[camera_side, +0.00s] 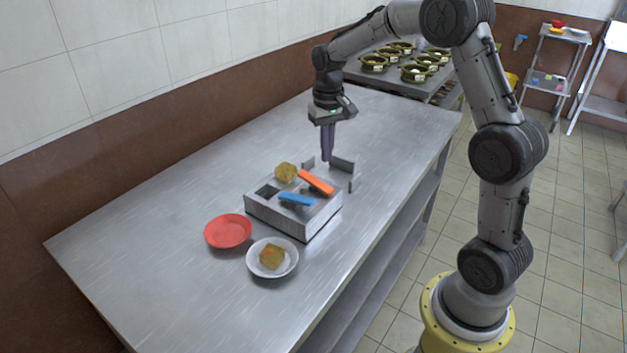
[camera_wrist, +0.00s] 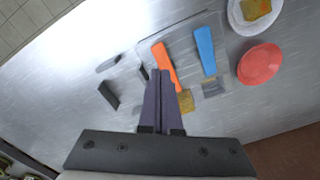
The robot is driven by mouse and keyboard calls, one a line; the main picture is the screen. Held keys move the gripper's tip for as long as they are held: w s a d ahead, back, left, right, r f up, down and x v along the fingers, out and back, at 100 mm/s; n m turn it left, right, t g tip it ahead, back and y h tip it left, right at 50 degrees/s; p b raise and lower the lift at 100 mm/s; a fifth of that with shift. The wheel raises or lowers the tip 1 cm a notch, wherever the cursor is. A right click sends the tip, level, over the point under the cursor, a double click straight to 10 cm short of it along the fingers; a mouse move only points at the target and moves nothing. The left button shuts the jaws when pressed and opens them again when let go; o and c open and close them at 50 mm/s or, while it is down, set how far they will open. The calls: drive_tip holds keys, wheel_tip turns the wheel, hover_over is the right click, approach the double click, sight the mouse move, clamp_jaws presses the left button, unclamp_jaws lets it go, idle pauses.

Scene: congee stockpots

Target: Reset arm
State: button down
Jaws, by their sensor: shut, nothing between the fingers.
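My gripper (camera_side: 327,158) is shut and empty, pointing down above the table near the far side of a grey metal box. It also shows in the wrist view (camera_wrist: 162,72), where its fingers lie together and hide part of the box. The box (camera_side: 290,222) stands on the metal table and bears an orange bar (camera_side: 316,182), a blue bar (camera_side: 296,199) and a yellowish-brown lump (camera_side: 286,172). In the wrist view the orange bar (camera_wrist: 163,66) and blue bar (camera_wrist: 205,51) lie side by side, and the lump (camera_wrist: 186,101) is partly hidden by the fingers.
A red plate (camera_side: 228,231) and a white plate (camera_side: 290,262) holding a brownish chunk (camera_side: 271,256) lie in front of the box. Small grey upright plates (camera_side: 342,164) stand behind it. The table (camera_side: 150,250) is clear at left. Several pots (camera_side: 415,73) stand on a far table.

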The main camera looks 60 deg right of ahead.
drive_tip(key=s+a+r+n+t, duration=0.1)
drive_tip(key=s+a+r+t, duration=0.1)
drive_tip(key=s+a+r, duration=0.4)
drive_tip(key=s+a+r+n+t, duration=0.2)
drive_tip(key=s+a+r, duration=0.2)
drive_tip(key=r, duration=0.4)
drive_tip(key=s+a+f+n, duration=0.1)
drive_tip(key=s+a+f, duration=0.1)
drive_tip(key=s, duration=0.5)
drive_tip(key=s+a+f+n+t, duration=0.1)
drive_tip(key=s+a+f+n, duration=0.1)
drive_tip(key=s, duration=0.5)
drive_tip(key=shift+f+t, duration=0.3)
drive_tip(key=shift+f, duration=0.1)
